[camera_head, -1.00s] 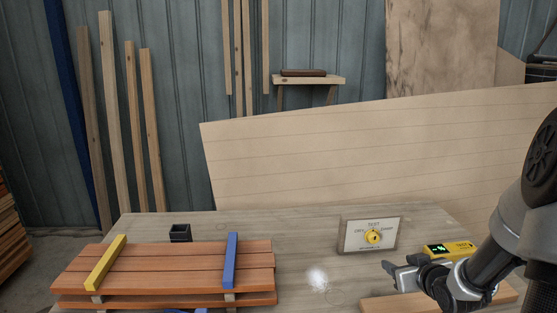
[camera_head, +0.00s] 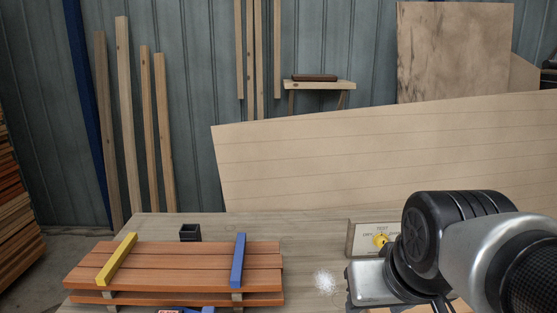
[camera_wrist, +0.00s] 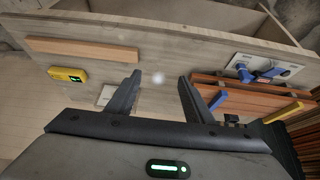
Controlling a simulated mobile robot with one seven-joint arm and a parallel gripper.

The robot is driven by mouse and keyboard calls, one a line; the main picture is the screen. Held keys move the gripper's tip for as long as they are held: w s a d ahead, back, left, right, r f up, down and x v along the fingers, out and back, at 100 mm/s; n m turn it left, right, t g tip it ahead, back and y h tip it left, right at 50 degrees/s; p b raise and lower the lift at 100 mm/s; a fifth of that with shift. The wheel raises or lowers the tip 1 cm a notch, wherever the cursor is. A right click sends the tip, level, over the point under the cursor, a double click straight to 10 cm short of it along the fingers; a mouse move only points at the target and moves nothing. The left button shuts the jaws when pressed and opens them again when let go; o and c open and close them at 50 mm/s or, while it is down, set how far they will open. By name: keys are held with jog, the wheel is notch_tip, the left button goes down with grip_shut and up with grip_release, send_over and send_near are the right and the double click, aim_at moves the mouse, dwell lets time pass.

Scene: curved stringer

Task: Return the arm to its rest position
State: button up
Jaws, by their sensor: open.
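My arm reaches in from the right of the head view, with its wrist (camera_head: 372,283) above the right part of the worktable (camera_head: 305,235). In the wrist view my gripper (camera_wrist: 160,78) has its two dark fingers spread apart with nothing between them. Only bare tabletop and a bright spot (camera_wrist: 157,78) show beyond the gap. In the head view the fingers are not clearly seen. The arm covers part of the TEST panel (camera_head: 367,238) with its yellow knob.
Reddish-brown boards (camera_head: 200,261) lie stacked on the left, with a yellow bar (camera_head: 117,259) and blue bar (camera_head: 238,260) across them. A small black box (camera_head: 189,233) stands behind. In the wrist view a yellow device (camera_wrist: 67,75) and plank (camera_wrist: 85,52) lie on the left.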

jog(key=s+r+p, duration=0.3)
jog(key=r+p, duration=1.4)
jog(key=shift+s+a+r, duration=0.2)
jog(key=shift+a+r, duration=0.1)
jog(key=shift+a, duration=0.05)
